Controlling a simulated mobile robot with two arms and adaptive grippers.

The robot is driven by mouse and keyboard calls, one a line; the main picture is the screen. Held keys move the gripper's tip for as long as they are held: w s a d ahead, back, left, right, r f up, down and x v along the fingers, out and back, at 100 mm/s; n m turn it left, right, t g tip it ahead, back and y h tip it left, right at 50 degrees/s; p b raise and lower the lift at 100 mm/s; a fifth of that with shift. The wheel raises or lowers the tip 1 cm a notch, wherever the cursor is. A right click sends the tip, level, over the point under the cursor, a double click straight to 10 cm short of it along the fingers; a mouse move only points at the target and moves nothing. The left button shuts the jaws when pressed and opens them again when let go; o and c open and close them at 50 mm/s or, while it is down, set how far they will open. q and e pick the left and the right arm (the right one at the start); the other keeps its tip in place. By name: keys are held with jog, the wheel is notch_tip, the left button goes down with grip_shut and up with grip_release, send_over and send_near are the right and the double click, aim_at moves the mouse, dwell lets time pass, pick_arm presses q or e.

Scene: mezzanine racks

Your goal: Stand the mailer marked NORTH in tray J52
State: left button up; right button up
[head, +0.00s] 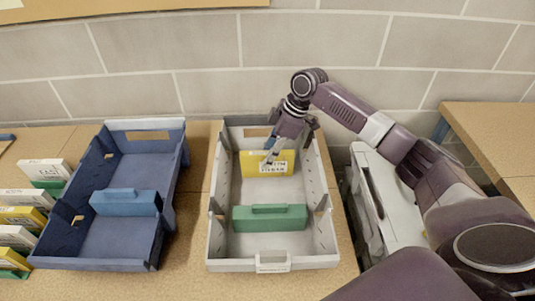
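A yellow mailer (252,162) with a white label stands upright in the rear part of the grey tray (215,240), behind a green divider (270,219). Its label is too small to read and partly covered. My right gripper (270,156) points down at the mailer's middle, with a finger in front of its face. The far side of the mailer is hidden, so I cannot tell whether the fingers grip it. A white tag (272,263) on the tray's front is too small to read. My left gripper is not in view.
A blue tray (98,264) with a blue divider (125,202) stands to the left, otherwise empty. Several white, yellow and green mailers (20,217) stand at the far left edge. A pale case (385,200) is on the right under my arm. A block wall (205,42) closes the back.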

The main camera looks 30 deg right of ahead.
jog(key=b+v, duration=0.1)
jog(key=v, duration=1.1)
jog(key=shift+r, duration=0.15)
dwell(0.4)
